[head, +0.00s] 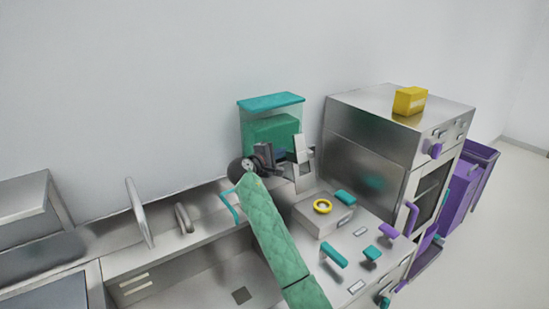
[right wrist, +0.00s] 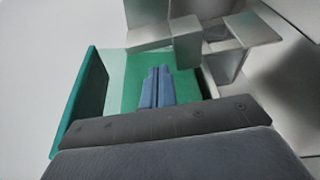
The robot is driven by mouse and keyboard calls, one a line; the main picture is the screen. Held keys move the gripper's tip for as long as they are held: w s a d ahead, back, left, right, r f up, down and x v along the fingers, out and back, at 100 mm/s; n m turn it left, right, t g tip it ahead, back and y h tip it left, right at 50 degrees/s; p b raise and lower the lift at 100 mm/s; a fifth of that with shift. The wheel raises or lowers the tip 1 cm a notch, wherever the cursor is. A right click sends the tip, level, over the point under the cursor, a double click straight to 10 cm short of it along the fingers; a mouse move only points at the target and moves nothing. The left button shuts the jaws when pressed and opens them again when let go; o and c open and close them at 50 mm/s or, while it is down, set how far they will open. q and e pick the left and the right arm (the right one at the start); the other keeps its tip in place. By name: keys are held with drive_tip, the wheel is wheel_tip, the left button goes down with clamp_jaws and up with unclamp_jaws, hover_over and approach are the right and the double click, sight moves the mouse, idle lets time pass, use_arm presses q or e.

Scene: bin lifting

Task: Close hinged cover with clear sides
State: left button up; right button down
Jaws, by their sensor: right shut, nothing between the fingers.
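The hinged cover (head: 271,102) is a teal slab above clear walls, with a green block (head: 272,134) behind them. It stands against the back wall and looks about level; I cannot tell whether it is fully shut. In the right wrist view the teal slab (right wrist: 78,108) is at the left and the green block (right wrist: 130,72) lies behind my fingers. My right gripper (head: 272,157) is in front of the lower part of the unit. Its fingers (right wrist: 157,86) are together and empty; contact with the unit cannot be told. My left gripper is not in view.
A grey metal device (head: 304,160) stands close to the right of my gripper. A steel oven (head: 365,145) with a yellow box (head: 409,100) on it is farther right. A sink (head: 200,284) is at the front left.

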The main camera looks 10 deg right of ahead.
sight(292, 159)
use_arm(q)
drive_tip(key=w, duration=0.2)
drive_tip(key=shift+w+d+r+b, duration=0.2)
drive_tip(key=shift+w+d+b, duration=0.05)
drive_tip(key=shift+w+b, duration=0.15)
use_arm(e)
drive_tip(key=x, duration=0.4)
drive_tip(key=shift+w+d, duration=0.2)
drive_tip(key=shift+d, duration=0.1)
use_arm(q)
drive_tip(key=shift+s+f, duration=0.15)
use_arm(e)
drive_tip(key=shift+d, duration=0.1)
